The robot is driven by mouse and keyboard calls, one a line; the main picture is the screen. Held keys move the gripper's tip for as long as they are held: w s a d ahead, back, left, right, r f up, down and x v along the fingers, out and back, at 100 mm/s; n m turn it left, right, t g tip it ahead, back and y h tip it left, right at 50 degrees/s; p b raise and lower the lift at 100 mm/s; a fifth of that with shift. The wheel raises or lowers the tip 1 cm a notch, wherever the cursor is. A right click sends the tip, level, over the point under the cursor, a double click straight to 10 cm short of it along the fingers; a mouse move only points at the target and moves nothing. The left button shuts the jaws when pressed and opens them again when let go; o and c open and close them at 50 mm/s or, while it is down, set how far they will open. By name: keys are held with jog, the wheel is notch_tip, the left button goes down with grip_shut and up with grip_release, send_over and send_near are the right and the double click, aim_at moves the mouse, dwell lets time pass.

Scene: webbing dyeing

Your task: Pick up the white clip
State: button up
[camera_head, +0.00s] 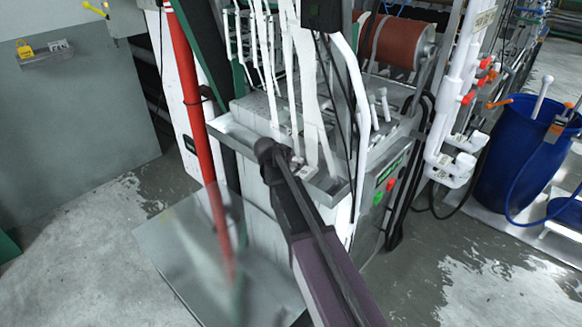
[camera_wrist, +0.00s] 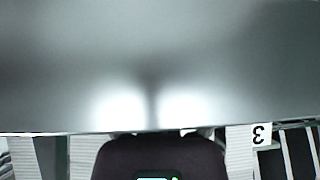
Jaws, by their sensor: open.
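I cannot pick out the white clip for certain in either view. Small white upright pieces (camera_head: 380,102) stand on the machine's top, but I cannot tell whether one is the clip. My gripper (camera_head: 272,150) is at the front edge of the machine, below the hanging white webbing strips (camera_head: 305,75). It is open, and nothing shows held in it. Its fingertips are small and partly hidden by my arm. In the wrist view, a dark part of my gripper (camera_wrist: 160,155) shows at the bottom, and a plain grey surface (camera_wrist: 150,50) fills most of the picture.
The machine's metal tray edge (camera_head: 240,137) lies close to my gripper. A red post (camera_head: 190,90) stands left of it. A green and red button panel (camera_head: 385,190) is on the machine's side. A blue barrel (camera_head: 515,150) stands at right.

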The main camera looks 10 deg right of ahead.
dwell(0.3)
grip_shut()
jog(key=shift+a+r, duration=0.1)
jog(key=shift+r, duration=0.05)
dwell(0.3)
jog(key=shift+s+a+r+p, duration=0.1)
jog(key=shift+s+r+p, duration=0.05)
jog(key=shift+r+p, duration=0.35)
notch_tip(320, 180, up, 5)
jog(key=p, duration=0.5)
jog(key=shift+r+p, duration=0.15)
jog(key=shift+p, duration=0.15)
jog(key=s+a, duration=1.1)
jog(key=a, duration=0.4)
jog(key=shift+s+a+r, duration=0.2)
jog(key=shift+s+a, duration=0.05)
jog(key=shift+a, duration=0.15)
jog(key=s+d, duration=0.9)
jog(key=d, duration=0.6)
jog(key=shift+s+m, duration=0.15)
jog(key=shift+m, duration=0.25)
jog(key=shift+a, duration=0.2)
